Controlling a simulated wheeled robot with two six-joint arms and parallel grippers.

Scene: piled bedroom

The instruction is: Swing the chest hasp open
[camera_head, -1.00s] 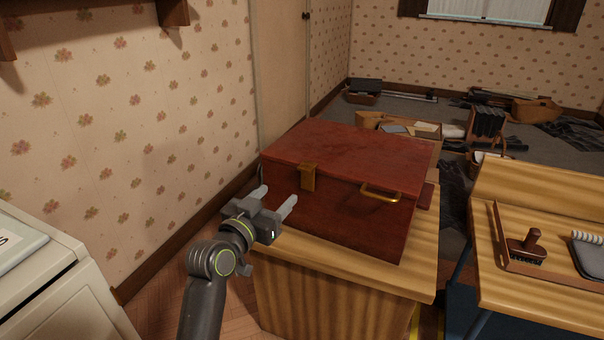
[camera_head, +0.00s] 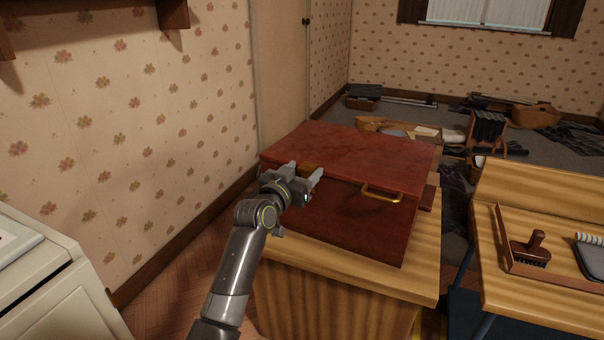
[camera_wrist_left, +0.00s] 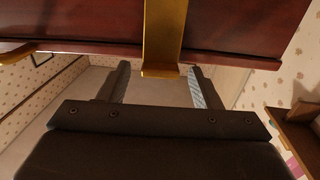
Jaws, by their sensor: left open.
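A dark red chest (camera_head: 350,148) with its lid down stands on a striped wooden cabinet. A brass hasp (camera_head: 311,170) hangs at the chest's front edge, mostly hidden by my gripper. In the left wrist view the hasp (camera_wrist_left: 163,40) comes down over the front, its lower end between and just beyond my fingers. My left gripper (camera_head: 306,172) is open in front of the hasp, with one finger to each side. It also shows in the left wrist view (camera_wrist_left: 160,85), with nothing between the fingertips that I can see gripped. My right gripper is not in view.
A brass handle (camera_head: 381,193) sits on the chest front, right of the hasp. The wooden cabinet (camera_head: 345,265) is under the chest. At right a desk (camera_head: 525,300) holds a tray with a brush. A pale cabinet (camera_head: 50,285) stands at left. Clutter covers the far floor.

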